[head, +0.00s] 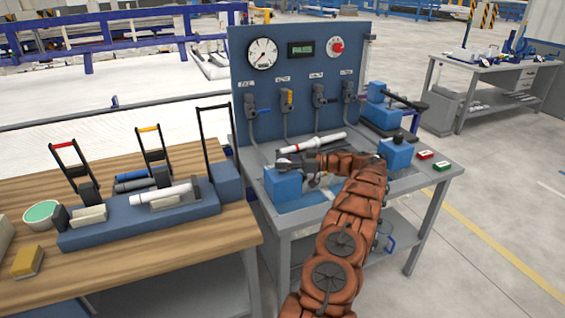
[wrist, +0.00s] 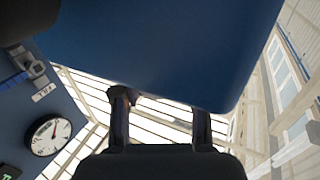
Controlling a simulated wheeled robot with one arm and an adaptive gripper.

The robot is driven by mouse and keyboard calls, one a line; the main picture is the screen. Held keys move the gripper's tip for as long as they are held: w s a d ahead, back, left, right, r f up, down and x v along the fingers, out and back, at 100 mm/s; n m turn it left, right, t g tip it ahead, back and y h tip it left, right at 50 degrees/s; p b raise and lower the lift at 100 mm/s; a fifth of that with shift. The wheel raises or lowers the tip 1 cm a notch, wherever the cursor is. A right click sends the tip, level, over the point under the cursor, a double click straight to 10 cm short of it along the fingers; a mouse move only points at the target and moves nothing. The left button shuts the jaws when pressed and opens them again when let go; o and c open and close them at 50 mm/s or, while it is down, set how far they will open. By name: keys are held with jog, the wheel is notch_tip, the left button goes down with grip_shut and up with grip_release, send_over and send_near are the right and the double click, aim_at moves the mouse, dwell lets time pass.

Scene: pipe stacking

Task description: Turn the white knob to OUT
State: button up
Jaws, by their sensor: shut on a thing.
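My gripper (head: 312,172) is at the right side of the left blue block (head: 284,185) on the grey test bench. In the wrist view its two fingers (wrist: 160,115) stand apart at the edge of a large blue surface (wrist: 165,45), and their tips are partly hidden. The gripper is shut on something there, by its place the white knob. The knob itself and its OUT mark cannot be made out, so its setting cannot be told.
A white pipe with a red band (head: 318,143) lies behind the gripper. The right blue block (head: 396,152) stands beside my arm. The back panel (head: 300,75) carries a gauge (head: 262,54), a PASS display (head: 301,50), a red knob (head: 337,46) and several valves. A wooden table (head: 190,238) stands left.

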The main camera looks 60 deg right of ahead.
jog(key=shift+r+n+y, duration=0.1)
jog(key=shift+n+y, duration=0.3)
dwell(0.7)
jog(key=o, duration=1.2)
jog(key=shift+c, duration=0.2)
notch_tip(320, 180, up, 10)
jog(key=shift+f, duration=0.1)
